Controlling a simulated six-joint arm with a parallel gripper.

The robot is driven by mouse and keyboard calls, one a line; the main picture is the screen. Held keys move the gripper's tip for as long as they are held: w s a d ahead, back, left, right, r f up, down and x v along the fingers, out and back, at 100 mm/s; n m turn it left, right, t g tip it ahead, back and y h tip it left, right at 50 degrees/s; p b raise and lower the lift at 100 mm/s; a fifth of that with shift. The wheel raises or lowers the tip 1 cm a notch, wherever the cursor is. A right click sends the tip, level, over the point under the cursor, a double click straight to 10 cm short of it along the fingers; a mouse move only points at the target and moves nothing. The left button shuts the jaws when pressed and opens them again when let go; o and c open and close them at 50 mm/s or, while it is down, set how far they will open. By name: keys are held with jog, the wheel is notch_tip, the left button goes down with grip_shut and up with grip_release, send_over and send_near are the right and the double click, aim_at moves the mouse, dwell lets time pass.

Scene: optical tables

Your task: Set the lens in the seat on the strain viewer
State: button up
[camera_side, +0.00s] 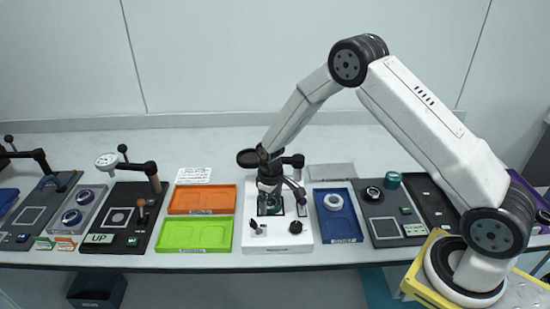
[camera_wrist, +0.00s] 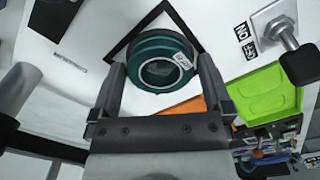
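The lens (camera_wrist: 150,48) is a short teal cylinder with a white ring and a small label. In the wrist view it fills the space between the two fingers of my gripper (camera_wrist: 162,70), which appears shut on it. The strain viewer (camera_side: 251,231) is a white unit with a dark square window and knobs. In the side view my gripper (camera_side: 270,197) is low over that window. The viewer's white top also shows in the wrist view (camera_wrist: 70,28), with part of the black window edge behind the lens. The seat and the lens's underside are hidden.
An orange tray (camera_side: 202,187) and a green tray (camera_side: 166,235) lie left of the viewer. A blue tray (camera_side: 343,225) with a pale ring (camera_side: 333,202) is close on its right. A dark arm with a round head (camera_side: 248,158) stands at the viewer's back, close to my wrist.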

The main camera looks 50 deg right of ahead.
aim_at(273, 204)
jog(key=shift+r, duration=0.15)
notch_tip(273, 204, up, 12)
dwell(0.8)
dwell(0.5)
jog(key=s+a+r+m+t, duration=0.1)
jog(key=s+r, duration=0.1)
jog(key=s, duration=0.8)
jog(key=s+a+r+m+t, duration=0.1)
jog(key=s+r, duration=0.1)
jog(key=s, duration=0.8)
jog(key=shift+t, duration=0.3)
